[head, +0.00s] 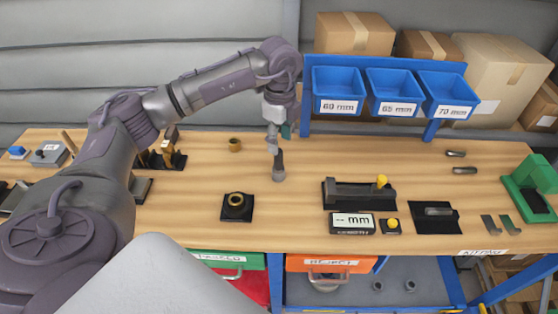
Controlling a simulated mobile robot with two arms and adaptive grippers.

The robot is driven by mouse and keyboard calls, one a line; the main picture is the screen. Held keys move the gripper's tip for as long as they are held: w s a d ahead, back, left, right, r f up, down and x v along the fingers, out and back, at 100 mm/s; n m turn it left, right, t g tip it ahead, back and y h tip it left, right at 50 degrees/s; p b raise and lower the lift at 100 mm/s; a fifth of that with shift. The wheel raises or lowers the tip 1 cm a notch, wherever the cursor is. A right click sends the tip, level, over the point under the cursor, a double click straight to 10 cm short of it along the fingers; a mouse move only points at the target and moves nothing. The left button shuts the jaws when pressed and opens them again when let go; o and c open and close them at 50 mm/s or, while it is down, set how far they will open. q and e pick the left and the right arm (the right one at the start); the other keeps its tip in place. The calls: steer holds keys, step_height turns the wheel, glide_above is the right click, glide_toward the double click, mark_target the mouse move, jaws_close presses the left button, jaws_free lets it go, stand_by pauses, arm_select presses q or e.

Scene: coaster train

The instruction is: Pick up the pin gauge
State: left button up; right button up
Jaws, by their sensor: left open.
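A slim dark-grey upright piece, which looks like the pin gauge (279,167), stands on the wooden bench near its middle. Its lower part is wider and its top is narrow. My left gripper (273,146) comes down from above, right at the top of this piece. Its jaws are open; I cannot tell whether they are around the top or just above it. The fingers hide part of the top. My right gripper is not in view.
A brass ring on a black base (236,207) and a loose brass ring (234,145) stand to the left. A black fixture with a yellow knob (345,194) and a mm display (351,224) stand to the right. Blue bins (338,88) hang behind.

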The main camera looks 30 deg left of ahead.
mark_target(278, 164)
arm_select(q)
steer(key=shift+s+f+p, duration=0.2)
steer(key=shift+f+p, duration=0.4)
steer(key=shift+f, duration=0.1)
step_height(278, 164, down, 3)
steer(key=shift+a+r+p, duration=0.1)
steer(key=shift+r+p, duration=0.05)
steer(key=shift+p, duration=0.3)
steer(key=shift+f, duration=0.55)
steer(key=c, duration=0.8)
jaws_close()
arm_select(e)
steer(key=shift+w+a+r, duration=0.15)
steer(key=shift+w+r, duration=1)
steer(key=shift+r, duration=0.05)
